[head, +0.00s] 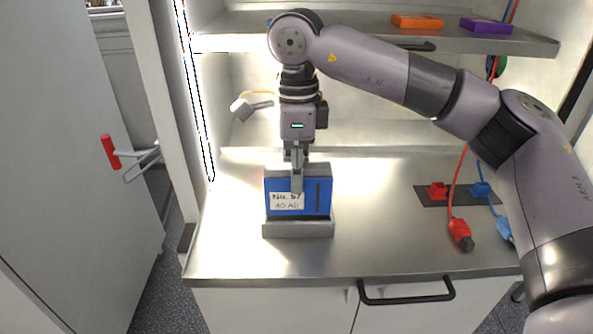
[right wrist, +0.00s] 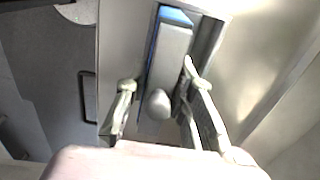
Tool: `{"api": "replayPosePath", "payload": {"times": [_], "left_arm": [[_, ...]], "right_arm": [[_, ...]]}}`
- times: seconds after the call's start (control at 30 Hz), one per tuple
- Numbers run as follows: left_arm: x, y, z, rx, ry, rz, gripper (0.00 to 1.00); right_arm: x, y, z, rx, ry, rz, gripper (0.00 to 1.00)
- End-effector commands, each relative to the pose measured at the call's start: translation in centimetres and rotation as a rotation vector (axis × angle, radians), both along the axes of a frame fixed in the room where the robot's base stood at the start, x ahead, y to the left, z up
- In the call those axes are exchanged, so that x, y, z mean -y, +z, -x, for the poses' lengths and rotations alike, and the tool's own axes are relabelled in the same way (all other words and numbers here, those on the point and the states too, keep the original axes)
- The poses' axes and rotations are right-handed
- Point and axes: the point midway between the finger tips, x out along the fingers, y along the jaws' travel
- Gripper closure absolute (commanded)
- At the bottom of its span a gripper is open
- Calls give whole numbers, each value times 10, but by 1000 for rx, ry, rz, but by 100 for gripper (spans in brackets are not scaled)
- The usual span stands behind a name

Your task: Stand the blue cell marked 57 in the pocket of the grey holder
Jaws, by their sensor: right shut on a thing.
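The blue cell (head: 318,204) stands upright with a white label that seems to read 57 and 10 Ah. Its grey top shows in the right wrist view (right wrist: 170,55). Its lower edge is hidden behind the front wall of the grey holder (head: 298,229), so I cannot tell how deep it sits in the pocket. My right gripper (head: 297,182) points down and is shut on the cell's upper part; its fingers (right wrist: 155,100) lie on either side of it in the right wrist view. My left gripper is out of view.
The steel worktop (head: 375,215) is clear around the holder. Red and blue plugs (head: 460,234) with cables lie at the right by a dark socket plate (head: 462,195). A shelf (head: 370,40) with orange and purple boxes hangs above. An open door (head: 80,180) stands at the left.

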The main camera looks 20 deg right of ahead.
Motion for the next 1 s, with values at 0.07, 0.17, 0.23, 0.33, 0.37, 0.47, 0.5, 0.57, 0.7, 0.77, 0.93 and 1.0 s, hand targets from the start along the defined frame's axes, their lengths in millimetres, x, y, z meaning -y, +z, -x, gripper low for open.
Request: {"api": "replayPosePath", "payload": {"times": [0.07, 0.17, 0.23, 0.33, 0.37, 0.47, 0.5, 0.57, 0.7, 0.77, 0.93, 1.0], "left_arm": [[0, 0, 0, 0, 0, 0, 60], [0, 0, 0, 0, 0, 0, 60], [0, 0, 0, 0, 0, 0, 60], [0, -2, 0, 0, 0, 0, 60], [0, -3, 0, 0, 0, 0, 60], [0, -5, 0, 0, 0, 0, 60], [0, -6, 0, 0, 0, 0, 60], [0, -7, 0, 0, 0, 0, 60], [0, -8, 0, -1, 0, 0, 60], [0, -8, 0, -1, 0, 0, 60], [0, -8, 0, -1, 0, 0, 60], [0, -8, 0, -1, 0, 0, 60]], "right_arm": [[0, 2, 0, 2, 0, -1, 100], [0, 2, 0, 2, 0, -1, 100], [0, 1, 0, 2, 0, -1, 100], [0, -1, 0, 2, 0, -1, 100], [0, -2, 0, 2, 0, -1, 100], [0, -5, 0, 2, 0, -1, 100], [0, -6, 0, 2, 0, -1, 100], [0, -8, -1, 2, 0, -1, 100], [0, -9, -1, 3, 0, -1, 100], [0, -8, -1, 3, 0, -1, 100], [0, -8, -1, 3, 0, -1, 100], [0, -8, -1, 3, 0, -1, 100]]}}
